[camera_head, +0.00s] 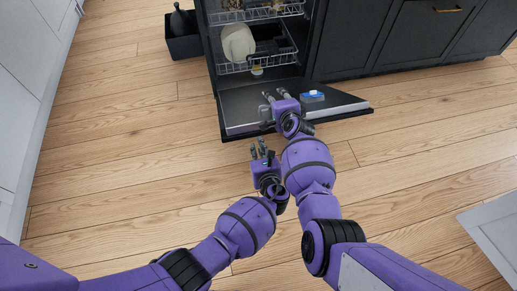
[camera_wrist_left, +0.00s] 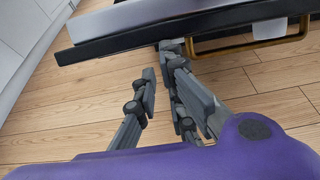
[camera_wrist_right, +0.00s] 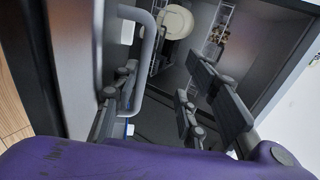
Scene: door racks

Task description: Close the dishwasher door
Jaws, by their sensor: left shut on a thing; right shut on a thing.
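The dishwasher door (camera_head: 240,107) hangs open and low in front of the cabinet. Its outer edge (camera_wrist_left: 115,42) and brass handle (camera_wrist_left: 250,42) cross the top of the left wrist view. My left gripper (camera_head: 262,150) is in front of the door's near edge (camera_wrist_left: 158,60). One fingertip meets the edge beside the handle; its fingers stand partly apart and the contact is not clear. My right gripper (camera_head: 276,95) is over the door's inner side.
Dish racks (camera_head: 262,66) with a pale plate (camera_head: 238,42) are inside the dishwasher. A small blue item (camera_head: 312,96) sits on the door's inner face. Dark cabinets (camera_head: 350,40) stand to the right, and a black box (camera_head: 184,46) to the left. The wooden floor is clear on the left.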

